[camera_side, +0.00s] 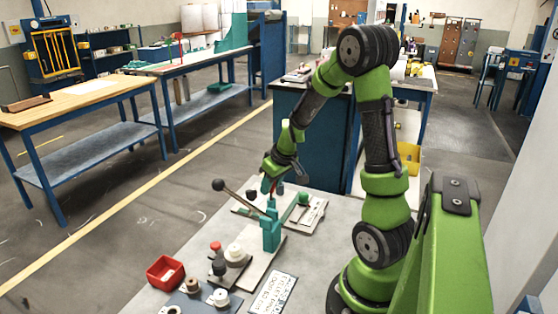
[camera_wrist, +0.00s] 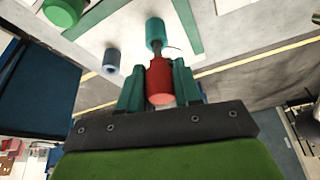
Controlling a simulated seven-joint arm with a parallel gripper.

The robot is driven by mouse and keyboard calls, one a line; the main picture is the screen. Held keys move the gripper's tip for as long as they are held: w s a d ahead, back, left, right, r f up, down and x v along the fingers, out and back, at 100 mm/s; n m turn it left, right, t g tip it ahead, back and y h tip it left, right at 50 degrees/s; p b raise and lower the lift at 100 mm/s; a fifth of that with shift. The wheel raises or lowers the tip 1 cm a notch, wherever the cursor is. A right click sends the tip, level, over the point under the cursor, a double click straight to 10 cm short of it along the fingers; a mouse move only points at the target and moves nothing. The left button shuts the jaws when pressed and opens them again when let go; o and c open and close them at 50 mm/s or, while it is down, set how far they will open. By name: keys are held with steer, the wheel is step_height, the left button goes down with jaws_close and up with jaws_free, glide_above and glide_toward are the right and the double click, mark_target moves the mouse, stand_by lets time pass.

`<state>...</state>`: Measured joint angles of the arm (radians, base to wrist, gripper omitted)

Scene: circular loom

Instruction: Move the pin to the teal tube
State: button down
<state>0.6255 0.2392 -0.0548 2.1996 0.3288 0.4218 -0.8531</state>
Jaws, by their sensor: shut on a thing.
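My gripper (camera_wrist: 160,84) is shut on the red pin (camera_wrist: 159,80), with one teal finger on each side of it. The pin's dark narrow end points away from my gripper, towards the teal tube (camera_wrist: 155,32). In the wrist view the dark end meets or overlaps the tube's near end; I cannot tell whether it is inside or only in front. In the side view my gripper (camera_side: 271,178) is low over the bench beyond the teal block, with a bit of the red pin (camera_side: 266,186) showing below it. The tube is hard to make out there.
A blue tube (camera_wrist: 111,62) and a green cylinder (camera_wrist: 62,12) are left of the teal tube in the wrist view. In the side view a teal block (camera_side: 271,234), a black-ball lever (camera_side: 219,185) and a green knob (camera_side: 303,199) crowd the bench. A red bin (camera_side: 152,275) stands front left.

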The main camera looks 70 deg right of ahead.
steer(key=shift+f, duration=1.1)
steer(key=c, duration=0.7)
jaws_free()
steer(key=v, duration=1.6)
steer(key=shift+r, duration=0.4)
